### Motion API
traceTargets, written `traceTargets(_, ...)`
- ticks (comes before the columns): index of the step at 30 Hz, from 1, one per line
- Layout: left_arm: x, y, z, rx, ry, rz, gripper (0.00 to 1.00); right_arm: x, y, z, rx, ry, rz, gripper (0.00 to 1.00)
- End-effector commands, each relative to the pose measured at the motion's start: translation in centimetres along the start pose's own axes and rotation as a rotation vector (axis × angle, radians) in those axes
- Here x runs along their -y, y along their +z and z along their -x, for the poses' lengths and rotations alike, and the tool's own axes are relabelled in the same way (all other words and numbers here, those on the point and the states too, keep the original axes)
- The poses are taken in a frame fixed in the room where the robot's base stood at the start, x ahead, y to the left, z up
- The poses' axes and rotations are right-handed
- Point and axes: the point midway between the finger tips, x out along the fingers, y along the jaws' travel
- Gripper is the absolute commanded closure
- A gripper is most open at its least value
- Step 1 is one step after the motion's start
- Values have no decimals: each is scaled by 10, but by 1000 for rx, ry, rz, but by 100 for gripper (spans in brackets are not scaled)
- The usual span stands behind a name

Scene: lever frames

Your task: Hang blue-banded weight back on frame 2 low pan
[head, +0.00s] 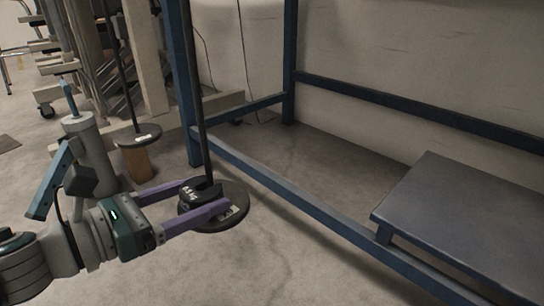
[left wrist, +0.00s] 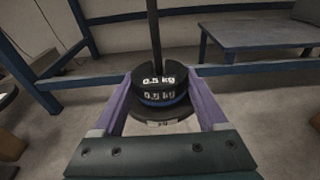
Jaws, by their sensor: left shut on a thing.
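The blue-banded weight (left wrist: 158,80) is a dark slotted disc marked 0.5 kg, with a blue band at its lower edge in the left wrist view. It also shows in the head view (head: 199,187). My left gripper (head: 206,197) is shut on it, its purple fingers along both sides. The dark rod (head: 202,130) stands in the weight's slot. The low pan (head: 233,217), a dark round disc with a pale label, lies directly under the weight. I cannot tell whether the weight touches it. My right gripper is not in view.
A blue frame (head: 270,180) has a low rail just right of the pan. A dark platform (head: 470,220) stands at the right. Another pan (head: 138,137) hangs at the left above a wooden block (head: 137,163). A grey cylinder (head: 88,150) stands near my left arm.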

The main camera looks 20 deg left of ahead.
Motion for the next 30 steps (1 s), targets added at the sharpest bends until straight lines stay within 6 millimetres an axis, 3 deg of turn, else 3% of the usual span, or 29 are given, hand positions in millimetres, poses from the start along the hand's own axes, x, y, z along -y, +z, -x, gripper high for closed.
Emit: traceTargets(30, 0, 3, -14, 4, 0, 0, 98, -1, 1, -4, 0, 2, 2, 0)
